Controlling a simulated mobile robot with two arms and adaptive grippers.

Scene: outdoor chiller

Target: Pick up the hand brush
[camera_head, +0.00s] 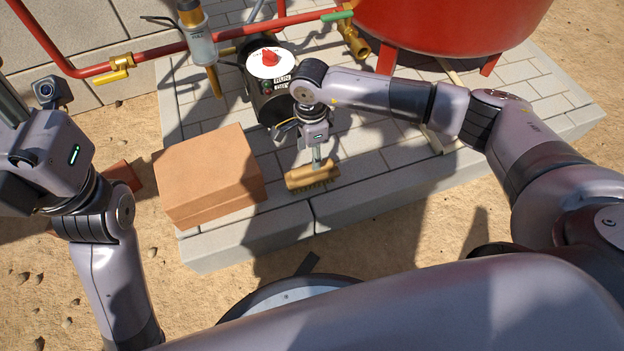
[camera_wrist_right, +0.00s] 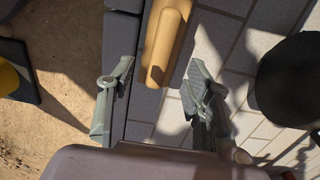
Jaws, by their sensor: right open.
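The hand brush (camera_head: 313,178) is wooden, tan, with dark bristles along its lower edge. It lies on the grey paving near the slab's front edge. My right gripper (camera_head: 317,160) points down just over the brush. In the right wrist view my right gripper (camera_wrist_right: 160,92) has its two fingers spread wide, with nothing held between them. The brush (camera_wrist_right: 166,38) shows there as a rounded tan bar, its near end lying between the finger lines and slightly beyond the tips. My left gripper's housing (camera_head: 72,153) is at the left edge of the head view; its fingers cannot be made out.
An orange-brown box (camera_head: 208,175) stands left of the brush. A dark cylindrical unit with a white top and red knob (camera_head: 270,65) stands behind it. Red pipes (camera_head: 150,54) and a red tank (camera_head: 450,22) are at the back. Paving (camera_head: 385,170) right of the brush is clear.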

